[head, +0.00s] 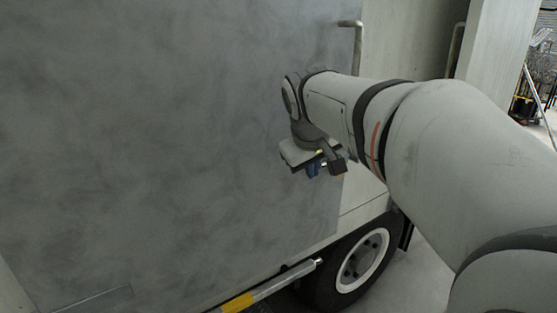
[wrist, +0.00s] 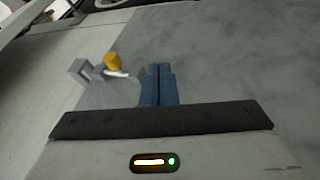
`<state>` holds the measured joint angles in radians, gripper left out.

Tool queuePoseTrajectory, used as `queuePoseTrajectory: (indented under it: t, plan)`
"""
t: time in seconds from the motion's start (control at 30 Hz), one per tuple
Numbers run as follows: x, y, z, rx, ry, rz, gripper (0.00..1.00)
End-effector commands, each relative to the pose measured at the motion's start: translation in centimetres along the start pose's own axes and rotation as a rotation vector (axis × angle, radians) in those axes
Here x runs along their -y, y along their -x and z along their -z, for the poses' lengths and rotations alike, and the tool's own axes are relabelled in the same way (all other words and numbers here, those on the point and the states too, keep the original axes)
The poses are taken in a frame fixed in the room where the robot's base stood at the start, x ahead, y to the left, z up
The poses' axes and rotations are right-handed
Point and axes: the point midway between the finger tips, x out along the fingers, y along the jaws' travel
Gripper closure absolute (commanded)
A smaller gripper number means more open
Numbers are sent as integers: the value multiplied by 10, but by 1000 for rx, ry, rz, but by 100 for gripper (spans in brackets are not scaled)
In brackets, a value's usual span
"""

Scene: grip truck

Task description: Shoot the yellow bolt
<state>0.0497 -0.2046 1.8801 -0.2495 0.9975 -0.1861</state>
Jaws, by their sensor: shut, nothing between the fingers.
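In the wrist view the yellow bolt (wrist: 113,61) shows as a yellow knob with a pale shaft below it. It sits beside a grey bracket (wrist: 80,72) on the truck's side. The blue fingers of my gripper (wrist: 160,69) are shut together and empty. In that view they are to the right of the bolt, with a gap between them. In the head view my gripper (head: 314,172) is in front of the grey panel's right edge. The bolt is mostly hidden there behind my wrist and gripper.
A large grey truck panel (head: 160,130) fills the left of the head view. A wheel (head: 352,262) and a silver bar with a yellow section (head: 238,303) are below. A handle (head: 357,45) stands above my wrist. Open floor (head: 425,275) shows right of the wheel.

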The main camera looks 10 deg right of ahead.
Motion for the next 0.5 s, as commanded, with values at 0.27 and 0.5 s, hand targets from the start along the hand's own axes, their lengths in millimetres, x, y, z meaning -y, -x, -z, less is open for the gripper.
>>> queuePoseTrajectory:
  t: [0.27, 0.5]
  plan:
    - [-36, 12, 36, -26, 45, -69, 100]
    - [-35, 12, 35, -26, 44, -69, 100]
